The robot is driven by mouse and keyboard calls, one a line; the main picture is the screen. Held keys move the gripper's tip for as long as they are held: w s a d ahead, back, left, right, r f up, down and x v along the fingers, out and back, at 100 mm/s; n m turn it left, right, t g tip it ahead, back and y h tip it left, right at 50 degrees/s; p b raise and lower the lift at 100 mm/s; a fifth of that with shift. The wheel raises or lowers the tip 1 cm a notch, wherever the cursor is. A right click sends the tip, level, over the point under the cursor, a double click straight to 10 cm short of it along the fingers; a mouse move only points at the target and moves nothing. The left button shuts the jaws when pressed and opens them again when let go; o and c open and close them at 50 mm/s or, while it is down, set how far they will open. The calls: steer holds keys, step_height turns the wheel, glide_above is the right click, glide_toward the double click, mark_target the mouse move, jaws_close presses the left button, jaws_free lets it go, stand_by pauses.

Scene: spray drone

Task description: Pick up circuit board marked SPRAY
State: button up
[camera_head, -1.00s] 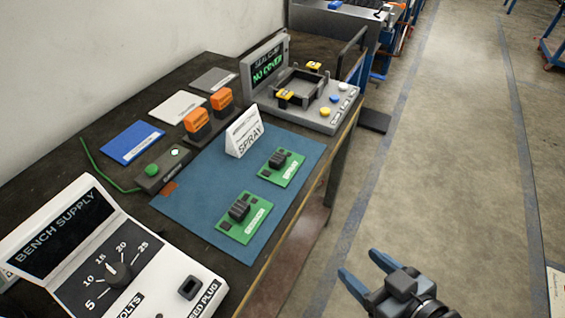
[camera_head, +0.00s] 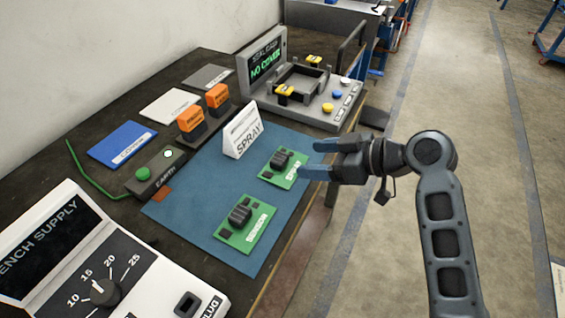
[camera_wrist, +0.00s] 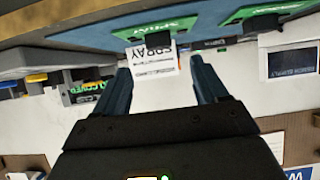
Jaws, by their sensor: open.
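The circuit board marked SPRAY (camera_head: 292,174) is green with black blocks on it and lies flat on the blue mat (camera_head: 190,208), near its right edge. My gripper (camera_head: 320,159) is open and empty, just right of this board, with its blue fingers pointing left toward it. The fingers look apart from the board; their exact height is hard to judge. In the wrist view the SPRAY board (camera_wrist: 168,28) shows at the top, beyond the fingertips (camera_wrist: 162,78). A similar green board marked SENSOR (camera_head: 230,237) lies nearer on the mat.
A white SPRAY sign (camera_head: 240,130) stands behind the board. Orange blocks (camera_head: 217,95), an EARTH box (camera_head: 157,172) and a grey fixture reading NO COVER (camera_head: 318,117) stand around the mat. The bench supply (camera_head: 140,262) is at near left.

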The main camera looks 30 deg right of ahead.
mark_target(284, 159)
steer(key=p+x, duration=0.1)
steer(key=x, duration=0.6)
steer(key=shift+w+f+p, duration=0.2)
steer(key=shift+f+p, duration=0.05)
steer(key=shift+p, duration=0.05)
steer(key=c, duration=1.2)
steer(key=shift+r, duration=0.1)
